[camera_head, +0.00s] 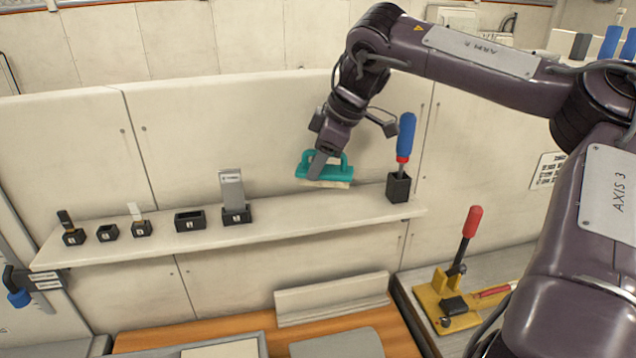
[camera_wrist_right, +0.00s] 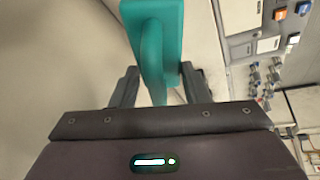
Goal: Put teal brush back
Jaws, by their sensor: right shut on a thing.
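The teal brush (camera_head: 325,172) has a teal handle and a pale underside. It is in my right gripper (camera_head: 318,165), over the right half of the wall shelf (camera_head: 290,217). I cannot tell whether its underside touches the shelf. In the right wrist view the teal handle (camera_wrist_right: 153,50) runs between the two dark fingers of my right gripper (camera_wrist_right: 158,88). Small black holders stand along the shelf, and one wide holder (camera_head: 190,220) is empty. My left gripper is not in view.
A blue-handled tool (camera_head: 406,137) stands in a black holder (camera_head: 398,187) just right of the brush. A grey block (camera_head: 231,188) stands upright in another holder to the left. A red-handled yellow clamp (camera_head: 440,297) sits on the lower right surface. The shelf between grey block and brush is clear.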

